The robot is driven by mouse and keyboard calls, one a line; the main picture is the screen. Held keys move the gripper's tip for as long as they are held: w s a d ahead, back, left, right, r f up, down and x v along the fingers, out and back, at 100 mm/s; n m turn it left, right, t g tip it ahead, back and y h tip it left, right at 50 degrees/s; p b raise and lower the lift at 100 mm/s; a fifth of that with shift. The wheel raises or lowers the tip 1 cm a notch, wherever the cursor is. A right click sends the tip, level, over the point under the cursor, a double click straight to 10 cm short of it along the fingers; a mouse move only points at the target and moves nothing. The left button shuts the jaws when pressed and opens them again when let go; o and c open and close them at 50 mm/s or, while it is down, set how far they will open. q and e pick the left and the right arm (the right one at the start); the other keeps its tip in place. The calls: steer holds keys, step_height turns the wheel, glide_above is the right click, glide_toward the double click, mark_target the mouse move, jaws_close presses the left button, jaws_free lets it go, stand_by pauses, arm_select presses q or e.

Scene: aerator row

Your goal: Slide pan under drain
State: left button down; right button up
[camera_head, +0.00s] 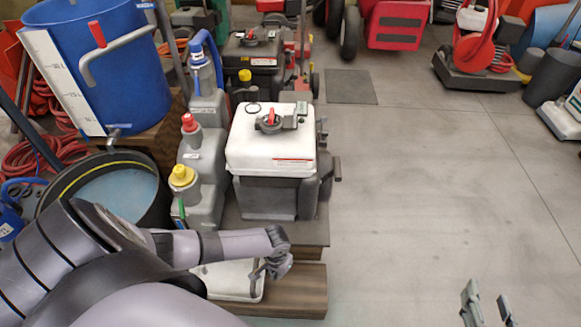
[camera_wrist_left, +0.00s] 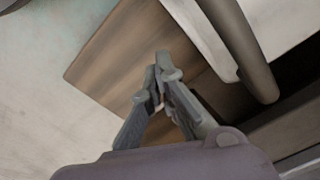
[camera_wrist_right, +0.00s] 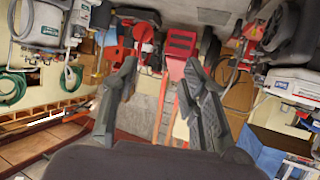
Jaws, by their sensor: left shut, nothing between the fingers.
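A shallow white pan (camera_head: 232,283) lies on a wooden board (camera_head: 298,290) in front of the engine (camera_head: 272,190); my left arm hides part of it. In the left wrist view, the pan's pale edge (camera_wrist_left: 203,38) is at the upper right, beside the bare wood. A grey-brown rod or pipe (camera_wrist_left: 243,50) passes across it; I cannot tell whether this is the drain. My left gripper (camera_head: 268,268) is shut and empty, over the board by the pan's right end. Its fingertips (camera_wrist_left: 160,90) show over the wood. My right gripper (camera_head: 487,302) is open and empty over the floor.
The engine, with a white tank (camera_head: 270,140), stands on a dark slab behind the pan. Grey jugs (camera_head: 205,130), a black tub (camera_head: 105,190) and a blue barrel (camera_head: 105,65) crowd the left. The floor (camera_head: 430,170) on the right is clear.

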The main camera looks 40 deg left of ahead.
steer(key=s+d+f+g+h+p, duration=0.1)
steer(key=s+d+f+g+p, duration=0.1)
steer(key=s+f+g, duration=0.2)
steer(key=s+d+f+g+h+p, duration=0.1)
steer(key=s+d+f+g+p, duration=0.1)
steer(key=s, duration=0.8)
steer(key=shift+s+d+f+g+h, duration=0.35)
steer(key=shift+d+f+g, duration=0.25)
steer(key=shift+f+g, duration=1)
steer(key=shift+r, duration=0.25)
